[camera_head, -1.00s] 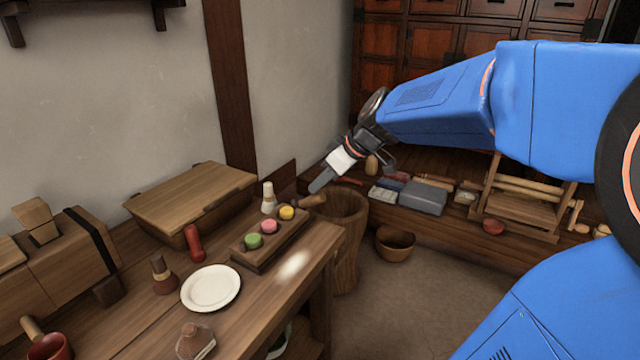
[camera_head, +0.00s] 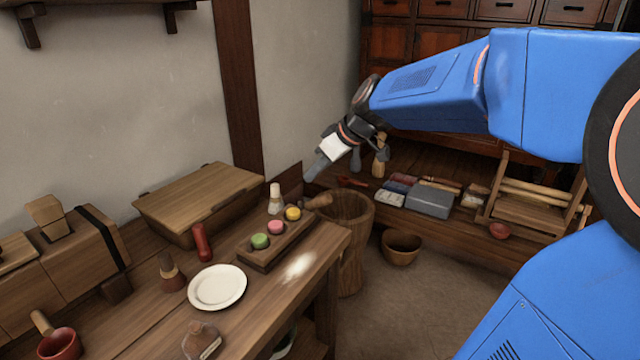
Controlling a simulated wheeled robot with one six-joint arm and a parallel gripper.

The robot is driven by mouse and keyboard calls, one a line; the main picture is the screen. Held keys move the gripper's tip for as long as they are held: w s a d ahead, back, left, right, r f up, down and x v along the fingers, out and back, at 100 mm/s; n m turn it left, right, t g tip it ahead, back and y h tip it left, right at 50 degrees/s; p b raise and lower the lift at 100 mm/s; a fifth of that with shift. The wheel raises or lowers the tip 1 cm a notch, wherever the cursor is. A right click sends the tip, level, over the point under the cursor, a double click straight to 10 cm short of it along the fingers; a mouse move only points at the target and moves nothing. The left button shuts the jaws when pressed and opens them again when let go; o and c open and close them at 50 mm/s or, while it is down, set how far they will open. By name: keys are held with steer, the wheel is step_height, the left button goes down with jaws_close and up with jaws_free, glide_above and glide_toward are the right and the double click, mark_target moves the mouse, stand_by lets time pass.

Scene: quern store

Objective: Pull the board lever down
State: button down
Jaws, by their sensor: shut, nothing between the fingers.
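My gripper (camera_head: 313,172) is shut and empty, pointing down and left in the air near the wall corner, above the far right end of the bench. Below it is a long wooden board (camera_head: 262,262) bearing a green (camera_head: 260,241), a pink (camera_head: 276,227) and a yellow (camera_head: 293,214) round piece in a row. A rounded wooden handle (camera_head: 319,201) sticks out between the board's far end and the wooden mortar (camera_head: 347,240); I cannot tell whether it belongs to the board or the mortar. No part is clearly recognizable as the board lever. My gripper appears apart from all of these.
On the bench stand a pale bottle-like piece (camera_head: 275,202), a red bottle (camera_head: 202,243), a white plate (camera_head: 218,287) and a lidded wooden box (camera_head: 198,198). A wooden bowl (camera_head: 401,246) sits on the floor. A low shelf with boxes (camera_head: 430,201) lies behind my arm.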

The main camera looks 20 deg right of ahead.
steer(key=v, duration=1)
